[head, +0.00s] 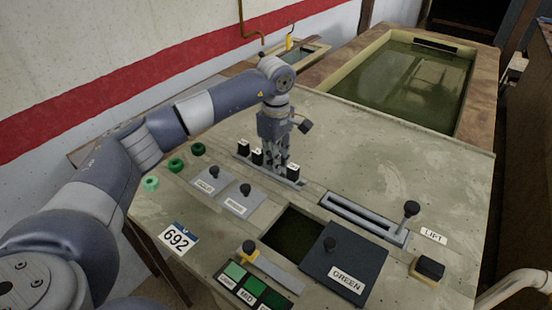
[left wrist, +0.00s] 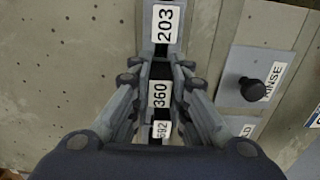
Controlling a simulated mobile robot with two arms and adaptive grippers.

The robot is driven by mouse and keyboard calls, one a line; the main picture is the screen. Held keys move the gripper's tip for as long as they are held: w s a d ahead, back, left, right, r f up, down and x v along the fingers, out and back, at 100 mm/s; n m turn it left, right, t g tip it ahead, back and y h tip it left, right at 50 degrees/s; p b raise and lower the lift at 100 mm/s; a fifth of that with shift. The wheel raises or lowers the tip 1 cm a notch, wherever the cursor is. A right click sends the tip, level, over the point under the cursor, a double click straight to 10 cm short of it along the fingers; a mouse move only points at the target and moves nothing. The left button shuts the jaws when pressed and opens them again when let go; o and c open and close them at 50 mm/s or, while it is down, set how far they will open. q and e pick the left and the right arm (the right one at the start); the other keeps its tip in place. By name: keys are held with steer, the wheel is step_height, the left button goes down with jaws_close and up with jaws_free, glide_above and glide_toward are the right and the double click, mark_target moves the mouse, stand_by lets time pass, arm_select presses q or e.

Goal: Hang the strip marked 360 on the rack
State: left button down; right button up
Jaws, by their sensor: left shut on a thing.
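The strip marked 360 (left wrist: 159,95) has a white label on a dark top and is between my left gripper's fingers in the left wrist view. My left gripper (left wrist: 158,98) is shut on it. In the head view my left gripper (head: 274,168) points down at a narrow grey holder (head: 241,158) with several dark-topped strips. The strip marked 203 (left wrist: 165,24) is just beyond the fingers, and another strip (left wrist: 160,131), its label partly hidden, is on the near side. The fingers hide the 360 strip in the head view. I cannot tell whether it is still seated. My right gripper is out of view.
A card reading 692 (head: 178,238) lies at the bench's left edge. A slotted track (head: 360,215) with a LIFT lever (head: 411,209) is at right. Near it are an open dark basin (head: 294,234) and a GREEN lid (head: 343,270). A tank (head: 405,85) stands behind.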

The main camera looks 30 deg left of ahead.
arm_select(q)
steer(key=shift+f+b, duration=0.45)
steer(key=shift+f, duration=0.15)
steer(key=c, duration=1.4)
jaws_free()
steer(key=shift+c, duration=0.2)
steer(key=shift+r, duration=0.15)
steer(key=shift+r+p, duration=1.65)
steer(key=shift+r, duration=0.95)
steer(key=shift+r+p, duration=0.45)
steer(key=shift+r, duration=0.35)
